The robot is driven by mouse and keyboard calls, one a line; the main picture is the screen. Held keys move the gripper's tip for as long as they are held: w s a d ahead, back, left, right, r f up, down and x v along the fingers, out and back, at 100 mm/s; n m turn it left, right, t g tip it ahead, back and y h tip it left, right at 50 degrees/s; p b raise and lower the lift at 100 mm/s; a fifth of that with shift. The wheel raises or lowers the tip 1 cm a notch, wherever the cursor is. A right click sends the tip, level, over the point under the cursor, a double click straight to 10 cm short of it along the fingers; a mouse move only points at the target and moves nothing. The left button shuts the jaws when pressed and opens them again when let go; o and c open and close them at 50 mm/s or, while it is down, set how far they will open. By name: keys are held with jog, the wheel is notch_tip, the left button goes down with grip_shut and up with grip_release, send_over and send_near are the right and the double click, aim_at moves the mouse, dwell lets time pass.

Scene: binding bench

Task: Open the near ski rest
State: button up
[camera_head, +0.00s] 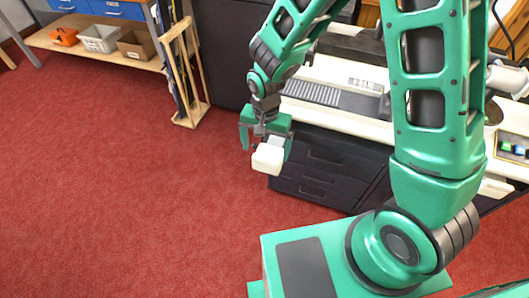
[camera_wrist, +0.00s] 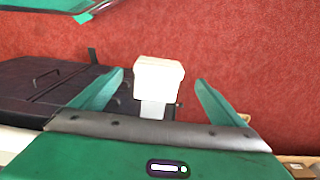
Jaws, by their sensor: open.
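A white block on a paler neck (camera_head: 268,158), which looks like a ski rest, stands out in front of the bench (camera_head: 340,112). In the wrist view the white block (camera_wrist: 158,76) lies between the two fingers, with a visible gap on each side. My gripper (camera_head: 266,150) is open around it, and it also shows in the wrist view (camera_wrist: 160,80). No contact can be seen. My gripper hides where the neck joins the bench. A second small white piece (camera_head: 495,187) sits at the bench's front edge at the right, partly behind my arm.
Dark drawers (camera_head: 325,170) stand under the bench. A wooden rack with skis (camera_head: 187,80) stands left of it. The red carpet is clear in front.

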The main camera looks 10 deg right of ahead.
notch_tip(320, 180, up, 7)
jog(key=shift+f, duration=0.2)
jog(key=shift+w, duration=0.1)
dwell(0.5)
jog(key=s+d+r, duration=0.1)
jog(key=d+r, duration=0.2)
jog(key=d, duration=0.3)
jog(key=s+d+r+h, duration=0.1)
jog(key=d+r, duration=0.3)
jog(key=d, duration=0.2)
jog(key=s+d+r, duration=0.2)
jog(key=d+r, duration=0.1)
jog(key=d, duration=0.4)
jog(key=s+d+r, duration=0.3)
jog(key=s+d, duration=0.3)
jog(key=s, duration=0.2)
jog(key=s+d+r+y, duration=0.1)
jog(key=s+d+r, duration=0.2)
jog(key=s+d, duration=0.2)
jog(key=s, duration=0.3)
jog(key=shift+s+d, duration=0.3)
jog(key=shift+d, duration=0.05)
